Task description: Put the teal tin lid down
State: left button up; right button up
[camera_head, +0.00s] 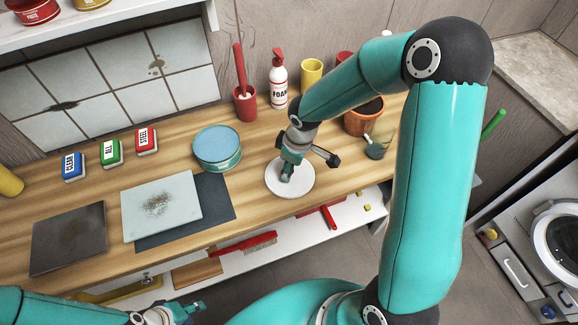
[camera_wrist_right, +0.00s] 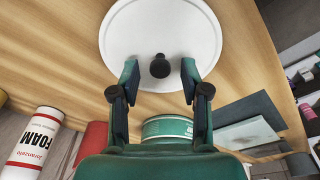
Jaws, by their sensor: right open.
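A pale round lid (camera_head: 302,188) with a dark knob lies flat on the wooden counter, apart from the teal tin; it also shows in the right wrist view (camera_wrist_right: 160,22). The teal tin (camera_head: 218,160) stands to its left, and part of it shows in the right wrist view (camera_wrist_right: 167,127). My right gripper (camera_head: 308,168) is over the lid. In the right wrist view, its open fingers (camera_wrist_right: 160,76) are on either side of the dark knob, with gaps visible. My left gripper (camera_head: 188,311) is low in front of the counter, away from the lid; its finger opening is unclear.
A pale tile (camera_head: 155,208) on a dark slate sheet (camera_head: 220,190) lies left of the lid. The foam bottle (camera_head: 279,82), red cup (camera_head: 244,104) and yellow cup (camera_head: 312,74) stand behind. A terracotta pot (camera_head: 362,120) stands right. A red brush (camera_head: 243,246) lies on the lower shelf.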

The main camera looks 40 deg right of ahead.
aim_at(296, 178)
notch_tip(296, 178, up, 12)
jog(key=s, duration=0.1)
jog(key=shift+s+d+f, duration=0.2)
jog(key=shift+s+d, duration=0.1)
jog(key=shift+d, duration=0.1)
dwell(0.3)
